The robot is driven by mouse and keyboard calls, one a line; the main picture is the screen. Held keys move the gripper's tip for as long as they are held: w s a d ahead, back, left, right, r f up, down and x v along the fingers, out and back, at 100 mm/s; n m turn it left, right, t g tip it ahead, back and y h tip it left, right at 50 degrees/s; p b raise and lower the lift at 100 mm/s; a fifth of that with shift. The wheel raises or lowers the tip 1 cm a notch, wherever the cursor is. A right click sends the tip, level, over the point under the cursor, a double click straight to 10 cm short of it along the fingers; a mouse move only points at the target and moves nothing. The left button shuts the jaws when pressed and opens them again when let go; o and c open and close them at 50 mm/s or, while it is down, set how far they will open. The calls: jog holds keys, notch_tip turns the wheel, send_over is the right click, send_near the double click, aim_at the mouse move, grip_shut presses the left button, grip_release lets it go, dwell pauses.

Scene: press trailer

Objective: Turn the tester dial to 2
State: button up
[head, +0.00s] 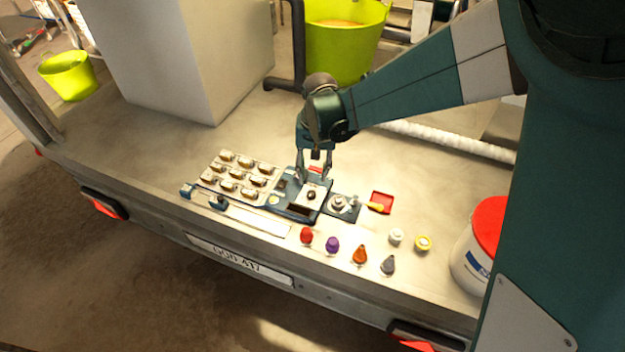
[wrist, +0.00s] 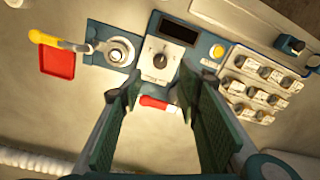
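The tester (head: 300,196) is a dark blue-grey box with a pale plate, lying on the trailer bed. Its dial (wrist: 160,61) is a dark round knob on that plate; it also shows in the head view (head: 311,195). In the wrist view a dark display window (wrist: 175,26) and a yellow button (wrist: 217,51) are on the tester. The number the dial points to is too small to read. My gripper (head: 314,178) points down above the tester, fingers apart and empty. In the wrist view the open fingers (wrist: 165,88) frame the space just below the dial, apart from it.
A red-handled item (wrist: 155,103) lies beside the tester. A round fixture (wrist: 119,52) and red tray (wrist: 57,62) with a yellow-handled tool adjoin it. A grid of pale parts (head: 240,174) is on the left. Several coloured knobs (head: 332,245) stand in front; a white bucket (head: 465,255) stands right.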

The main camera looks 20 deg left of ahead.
jog(key=shift+d+r, duration=0.1)
jog(key=shift+r, duration=1.1)
jog(key=s+d+r+m+t, duration=0.1)
jog(key=d+r, duration=0.4)
jog(key=d, duration=0.3)
jog(key=d+r+t+y, duration=0.1)
jog(key=d+r, duration=0.4)
jog(key=d, duration=0.4)
jog(key=s+d+r+m+t, duration=0.1)
jog(key=d+r, duration=0.4)
jog(key=d, duration=0.3)
jog(key=s+d+r+m+t, duration=0.1)
jog(key=s+d+t, duration=0.1)
jog(key=s+d, duration=0.5)
jog(key=s+d+r+t+h, duration=0.1)
jog(key=s+d, duration=0.6)
jog(key=d, duration=0.8)
jog(key=shift+d+m+t+h, duration=0.15)
jog(key=shift+m+t+h, duration=0.2)
jog(key=shift+t, duration=0.35)
